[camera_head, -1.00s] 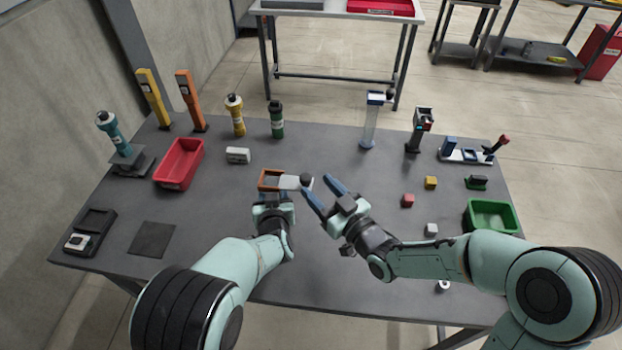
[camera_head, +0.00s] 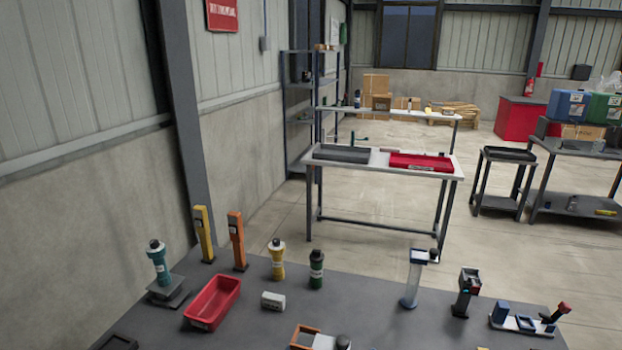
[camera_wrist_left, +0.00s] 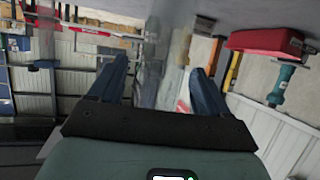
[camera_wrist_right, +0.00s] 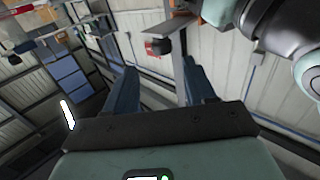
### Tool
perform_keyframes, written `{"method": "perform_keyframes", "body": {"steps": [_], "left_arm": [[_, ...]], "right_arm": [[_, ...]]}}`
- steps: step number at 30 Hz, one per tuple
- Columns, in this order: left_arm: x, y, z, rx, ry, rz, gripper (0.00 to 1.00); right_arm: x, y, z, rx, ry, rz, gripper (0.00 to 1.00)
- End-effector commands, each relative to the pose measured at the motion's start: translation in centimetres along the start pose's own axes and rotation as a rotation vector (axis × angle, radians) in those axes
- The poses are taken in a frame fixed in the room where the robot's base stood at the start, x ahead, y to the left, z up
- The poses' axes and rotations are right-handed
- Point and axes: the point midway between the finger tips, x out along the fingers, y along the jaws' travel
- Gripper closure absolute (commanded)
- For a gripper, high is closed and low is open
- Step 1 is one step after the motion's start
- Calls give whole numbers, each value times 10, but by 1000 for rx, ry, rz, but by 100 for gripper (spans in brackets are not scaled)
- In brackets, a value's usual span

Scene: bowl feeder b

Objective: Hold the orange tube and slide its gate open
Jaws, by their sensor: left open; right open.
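The orange tube (camera_head: 305,336) is cut by the bottom edge of the head view. I see its orange square rim, a pale gate plate (camera_head: 323,342) and a black knob (camera_head: 343,342). In the left wrist view my left gripper (camera_wrist_left: 158,65) is open, with a clear, see-through body (camera_wrist_left: 168,60) between its fingers. I cannot tell if they touch it. In the right wrist view my right gripper (camera_wrist_right: 158,66) is open and empty. The black knob (camera_wrist_right: 161,45) and pale plate (camera_wrist_right: 174,24) show beyond its fingertips. Both grippers are outside the head view.
A clear column (camera_head: 411,285) and dark device (camera_head: 466,290) stand to the right.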

Motion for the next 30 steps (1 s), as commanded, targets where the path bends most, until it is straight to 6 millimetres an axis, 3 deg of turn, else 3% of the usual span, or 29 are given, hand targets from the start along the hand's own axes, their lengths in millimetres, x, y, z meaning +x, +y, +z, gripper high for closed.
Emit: {"method": "perform_keyframes", "body": {"steps": [5, 18, 30], "left_arm": [[-19, 1, -1, -1, 1, 2, 23], [-105, 1, -1, -3, 2, 3, 23], [-139, 0, 7, 1, -1, 2, 23]], "right_arm": [[0, 0, 0, 0, 0, 0, 45], [0, 0, 0, 0, 0, 0, 45], [1, 1, -5, -1, 3, 0, 45]]}}
